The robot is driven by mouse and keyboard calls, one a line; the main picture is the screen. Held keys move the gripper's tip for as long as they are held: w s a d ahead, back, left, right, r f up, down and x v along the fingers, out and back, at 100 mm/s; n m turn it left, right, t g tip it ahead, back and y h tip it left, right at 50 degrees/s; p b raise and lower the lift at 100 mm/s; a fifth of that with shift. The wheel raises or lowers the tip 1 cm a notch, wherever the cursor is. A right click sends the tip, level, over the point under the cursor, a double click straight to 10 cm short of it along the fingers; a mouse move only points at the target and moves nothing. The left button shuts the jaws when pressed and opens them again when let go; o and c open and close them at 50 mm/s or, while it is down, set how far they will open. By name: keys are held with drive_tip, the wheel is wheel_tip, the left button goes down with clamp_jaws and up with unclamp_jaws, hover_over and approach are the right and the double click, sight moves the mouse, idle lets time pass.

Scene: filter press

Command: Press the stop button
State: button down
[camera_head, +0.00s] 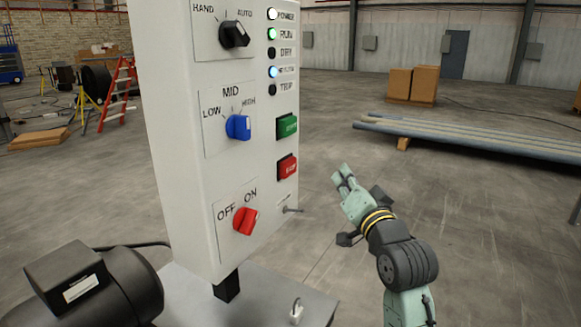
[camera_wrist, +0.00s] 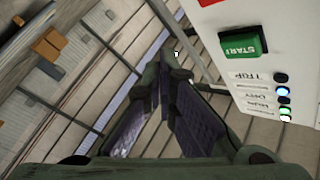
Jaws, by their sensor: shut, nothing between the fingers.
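The red stop button (camera_head: 287,167) is on the front of the white control box (camera_head: 185,150), just below the green start button (camera_head: 287,126). My gripper (camera_head: 343,172) is shut and empty, to the right of the stop button in the head view and apart from the panel. In the wrist view the fingers (camera_wrist: 172,68) are together, with the panel upside down at the right. The green start button (camera_wrist: 242,43) shows there, and a sliver of red at the top edge is probably the stop button (camera_wrist: 210,2), mostly cut off.
The panel also bears a black knob (camera_head: 234,35), a blue knob (camera_head: 238,127) and a red OFF/ON knob (camera_head: 246,220). The power, run and one blue lamp are lit. A padlock (camera_head: 296,311) is on the base plate. A dark motor (camera_head: 90,285) stands at left.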

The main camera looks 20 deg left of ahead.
drive_tip(key=shift+a, duration=0.1)
drive_tip(key=p, duration=0.2)
approach(296, 160)
drive_tip(key=shift+w+a+r, duration=0.15)
drive_tip(key=shift+w+a, duration=0.1)
drive_tip(key=shift+w, duration=0.55)
drive_tip(key=shift+w+a+r, duration=0.15)
drive_tip(key=shift+w+a, duration=0.1)
drive_tip(key=shift+w, duration=0.55)
drive_tip(key=shift+w+a+r, duration=0.15)
drive_tip(key=shift+w+a, duration=0.15)
drive_tip(key=shift+w, duration=0.5)
drive_tip(key=shift+a, duration=0.1)
drive_tip(key=shift+w+a, duration=0.1)
drive_tip(key=shift+a, duration=0.2)
drive_tip(key=shift+w+a+p, duration=0.1)
drive_tip(key=shift+a+p, duration=0.3)
drive_tip(key=shift+a, duration=0.3)
drive_tip(key=shift+d, duration=0.15)
drive_tip(key=shift+s+d, duration=0.2)
drive_tip(key=shift+d, duration=0.7)
